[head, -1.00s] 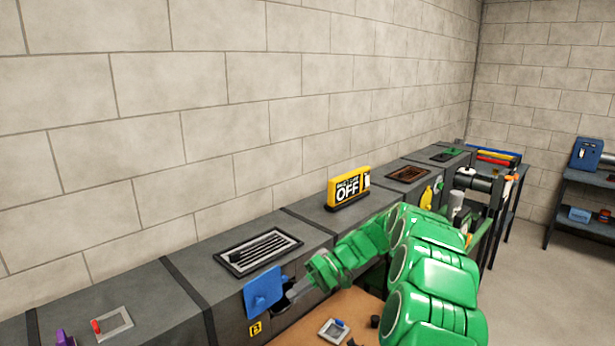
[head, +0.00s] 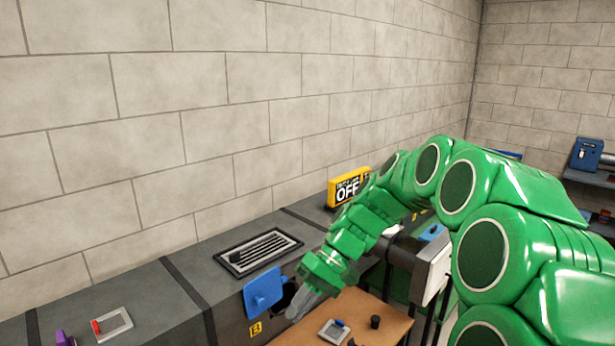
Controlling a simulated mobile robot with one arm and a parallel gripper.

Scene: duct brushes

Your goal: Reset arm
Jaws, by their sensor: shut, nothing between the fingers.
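My green arm reaches in from the lower right of the head view. My gripper (head: 296,311) is grey, points down and left, and is shut and empty. It is just in front of the duct's dark round opening (head: 284,293), whose blue hatch (head: 263,291) stands open to the left. The gripper overlaps part of the opening in the picture, and I cannot tell whether its tips touch anything.
A brown table (head: 378,306) below holds a small tray (head: 334,331) and a black cylinder (head: 375,322). The grey duct (head: 228,290) runs along the wall with a black grille (head: 259,252) on top. A yellow OFF sign (head: 345,190) stands partly behind my arm.

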